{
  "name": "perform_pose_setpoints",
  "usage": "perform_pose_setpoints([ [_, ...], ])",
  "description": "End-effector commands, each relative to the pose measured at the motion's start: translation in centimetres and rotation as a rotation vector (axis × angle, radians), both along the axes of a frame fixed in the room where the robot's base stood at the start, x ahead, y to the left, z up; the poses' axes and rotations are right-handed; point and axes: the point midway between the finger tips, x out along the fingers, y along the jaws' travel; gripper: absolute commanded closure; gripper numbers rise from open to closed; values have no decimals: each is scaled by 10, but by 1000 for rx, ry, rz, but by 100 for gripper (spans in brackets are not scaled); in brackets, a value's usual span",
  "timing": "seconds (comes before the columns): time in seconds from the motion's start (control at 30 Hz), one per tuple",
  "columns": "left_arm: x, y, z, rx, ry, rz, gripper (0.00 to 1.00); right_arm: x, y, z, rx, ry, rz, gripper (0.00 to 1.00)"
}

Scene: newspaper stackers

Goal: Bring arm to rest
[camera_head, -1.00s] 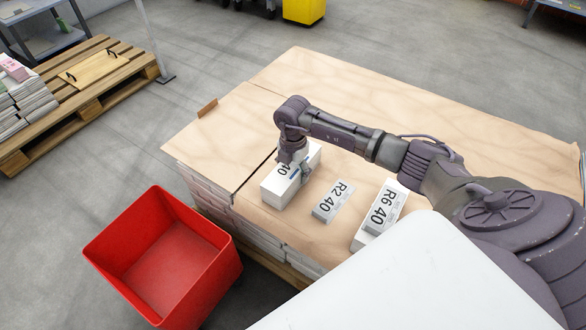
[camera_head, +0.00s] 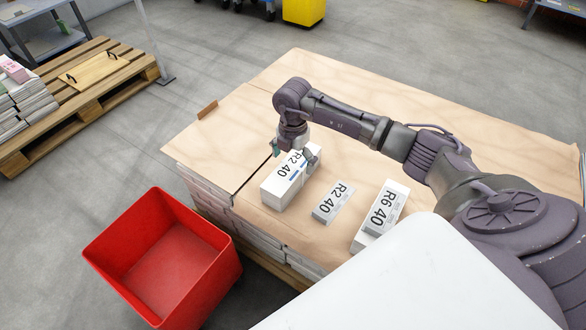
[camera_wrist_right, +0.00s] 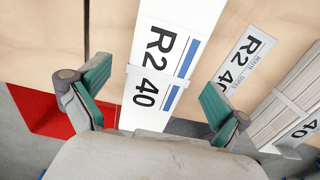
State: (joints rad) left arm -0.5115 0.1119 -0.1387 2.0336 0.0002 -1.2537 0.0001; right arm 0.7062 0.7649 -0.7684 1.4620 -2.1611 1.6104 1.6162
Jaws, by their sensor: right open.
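My right gripper (camera_head: 293,153) is open above a white bundle labelled R2 40 (camera_head: 283,186) on the paper-covered stack. In the right wrist view the two green-padded fingers (camera_wrist_right: 155,100) stand wide apart, one on each side of the bundle's label (camera_wrist_right: 158,70), with nothing held between them. A flat R2 40 card (camera_head: 333,203) lies to the right of the bundle and also shows in the right wrist view (camera_wrist_right: 241,65). My left gripper is not in view.
A bundle labelled R6 40 (camera_head: 385,211) lies near the stack's front edge. A red bin (camera_head: 118,238) stands on the floor at left front. A wooden pallet (camera_head: 128,80) with paper piles is at far left. The back of the brown paper (camera_head: 420,105) is clear.

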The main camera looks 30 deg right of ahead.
Motion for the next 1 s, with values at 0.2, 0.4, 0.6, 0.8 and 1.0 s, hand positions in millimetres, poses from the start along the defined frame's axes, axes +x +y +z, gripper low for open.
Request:
perform_pose_setpoints([
  [0.2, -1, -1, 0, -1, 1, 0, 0, 1, 0, 46, 1, -4, 1, 0],
  [0.4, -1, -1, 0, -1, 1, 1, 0, 0, 0, 65, 1, -1, 0, 0],
  [0.6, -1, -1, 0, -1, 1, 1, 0, 0, 0, 69, 1, -1, 0, 0],
  [0.8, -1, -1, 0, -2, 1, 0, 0, 1, 45, 57, 147, -50, 95, 0],
  [1.0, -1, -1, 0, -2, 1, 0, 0, -9, 183, 65, 643, -263, 302, 0],
])
